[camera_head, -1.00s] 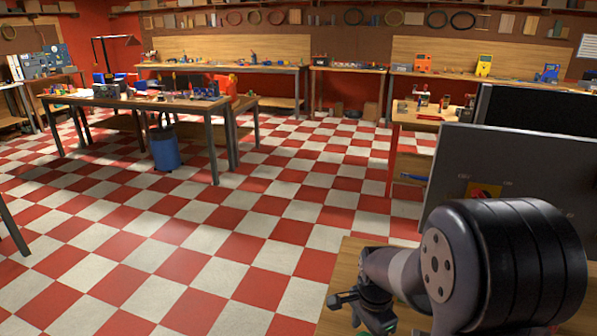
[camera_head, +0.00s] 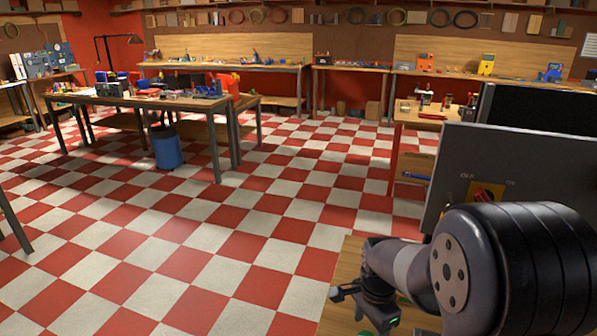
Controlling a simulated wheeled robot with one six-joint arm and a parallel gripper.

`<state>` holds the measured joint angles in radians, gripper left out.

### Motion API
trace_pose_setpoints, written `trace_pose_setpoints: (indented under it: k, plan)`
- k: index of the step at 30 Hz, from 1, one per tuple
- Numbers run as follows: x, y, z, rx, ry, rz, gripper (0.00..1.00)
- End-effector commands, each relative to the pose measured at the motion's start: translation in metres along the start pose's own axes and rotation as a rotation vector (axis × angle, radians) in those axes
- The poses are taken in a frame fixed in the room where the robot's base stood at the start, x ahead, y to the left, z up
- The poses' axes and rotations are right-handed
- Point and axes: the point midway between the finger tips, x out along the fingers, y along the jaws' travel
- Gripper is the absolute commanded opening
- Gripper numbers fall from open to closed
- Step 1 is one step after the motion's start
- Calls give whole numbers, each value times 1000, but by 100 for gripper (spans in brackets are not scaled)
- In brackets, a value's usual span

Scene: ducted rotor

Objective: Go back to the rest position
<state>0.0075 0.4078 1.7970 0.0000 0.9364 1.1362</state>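My arm reaches in at the lower right. My gripper (camera_head: 359,304) hangs at its end, low over a wooden worktop (camera_head: 345,262) at the bottom of the view. The fingers are small, dark and partly cut off from clear sight, so I cannot tell if they are open or shut. I see nothing held in it.
A grey panel (camera_head: 452,165) with a red and yellow switch (camera_head: 487,192) stands right behind my arm. A cluttered table (camera_head: 130,100) with a blue bin (camera_head: 166,148) under it is at the left. The checkered floor (camera_head: 200,240) between is clear.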

Motion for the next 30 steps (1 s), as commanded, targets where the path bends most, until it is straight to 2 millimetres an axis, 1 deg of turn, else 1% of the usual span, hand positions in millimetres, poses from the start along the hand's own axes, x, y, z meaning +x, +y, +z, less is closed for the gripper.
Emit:
trace_pose_setpoints:
  k: [1,11,15,27,30]
  plan:
    - [-12,-1,0,0,3,-6,61]
    - [-78,-1,0,-1,3,-6,61]
    - [-46,1,0,-1,-3,6,61]
    - [34,1,1,-1,-3,6,61]
    - [32,0,0,-79,0,0,61]
